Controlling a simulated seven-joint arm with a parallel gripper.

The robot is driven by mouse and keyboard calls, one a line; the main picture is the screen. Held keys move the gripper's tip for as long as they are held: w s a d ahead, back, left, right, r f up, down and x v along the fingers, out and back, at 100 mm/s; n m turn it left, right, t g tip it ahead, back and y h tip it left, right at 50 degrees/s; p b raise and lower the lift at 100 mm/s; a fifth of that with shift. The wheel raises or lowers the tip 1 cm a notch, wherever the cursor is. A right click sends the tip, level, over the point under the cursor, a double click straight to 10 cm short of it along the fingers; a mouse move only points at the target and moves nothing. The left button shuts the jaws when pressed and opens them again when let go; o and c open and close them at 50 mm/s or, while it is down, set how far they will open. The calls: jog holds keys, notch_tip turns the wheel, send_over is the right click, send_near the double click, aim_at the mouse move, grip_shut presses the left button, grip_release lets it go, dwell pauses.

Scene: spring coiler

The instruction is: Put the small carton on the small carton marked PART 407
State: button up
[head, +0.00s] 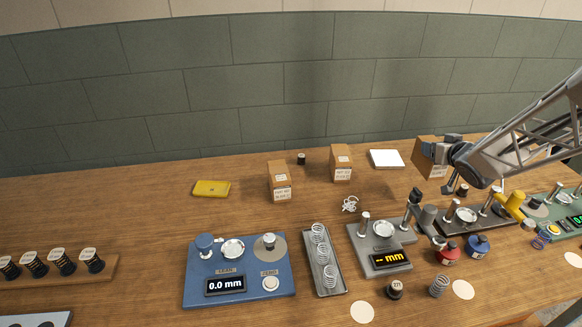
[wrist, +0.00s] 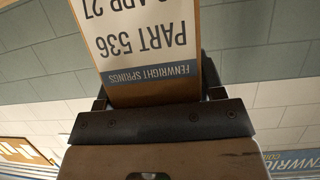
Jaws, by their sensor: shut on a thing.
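My gripper (head: 447,146) is shut on a small brown carton (head: 428,155) at the back right in the head view. In the wrist view the held carton (wrist: 140,45) fills the space between the fingers, its label upside down and reading PART 536. Two other small cartons stand upright on the table in the head view: one left of centre (head: 279,183) and one further right and back (head: 341,163). Their white labels are too small to read, so I cannot tell which is marked PART 407. My gripper is to the right of both.
A white pad (head: 387,159) lies between the right standing carton and my gripper. A dark small cylinder (head: 301,159), a yellow case (head: 211,189) and a tangle of springs (head: 350,204) lie near the cartons. Gauges, including a blue one (head: 240,290), fill the front.

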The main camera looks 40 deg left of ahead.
notch_tip(320, 180, up, 8)
jog(key=shift+r, duration=0.15)
jog(key=s+a+n+g+y, duration=0.2)
jog(key=s+a+n, duration=0.1)
jog(key=s+a, duration=1.2)
jog(key=s+a+n+g+y, duration=0.1)
jog(key=s+a+n+g, duration=0.1)
jog(key=s+a, duration=1.3)
jog(key=s+d+f, duration=0.3)
jog(key=d+f, duration=0.1)
jog(key=f, duration=0.1)
jog(key=shift+s+d, duration=0.25)
jog(key=shift+s, duration=0.15)
jog(key=shift+f, duration=0.1)
jog(key=shift+w+a, duration=0.1)
jog(key=shift+a, duration=0.05)
jog(key=w+a+f, duration=0.1)
jog(key=w+a, duration=0.9)
jog(key=a, duration=0.2)
jog(key=shift+f, duration=0.25)
